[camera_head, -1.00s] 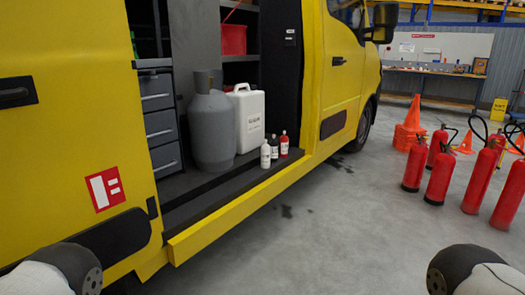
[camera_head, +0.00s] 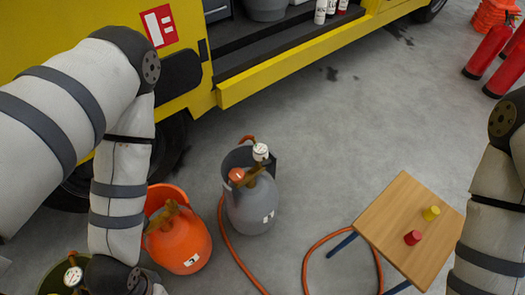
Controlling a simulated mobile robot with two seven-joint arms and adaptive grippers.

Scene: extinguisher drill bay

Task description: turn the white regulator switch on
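A grey gas cylinder (camera_head: 250,205) stands on the floor in the middle. A small white round part (camera_head: 260,152) with dark marks sits on its valve top, beside an orange-red part (camera_head: 236,175). I cannot tell whether the white part is the regulator switch or a gauge, nor its setting. A similar white round part (camera_head: 73,276) shows on a dark green cylinder at the bottom left, partly hidden by my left arm. My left arm reaches down beside an orange cylinder (camera_head: 182,243). My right arm hangs at the right edge. Both grippers are outside the picture.
Orange hoses (camera_head: 233,250) run across the floor. A small wooden table (camera_head: 385,215) with a red piece (camera_head: 412,237) and a yellow piece (camera_head: 431,213) stands to the right. The yellow van (camera_head: 250,88) is behind; red extinguishers (camera_head: 490,50) stand far right. Floor between cylinder and table is mostly clear.

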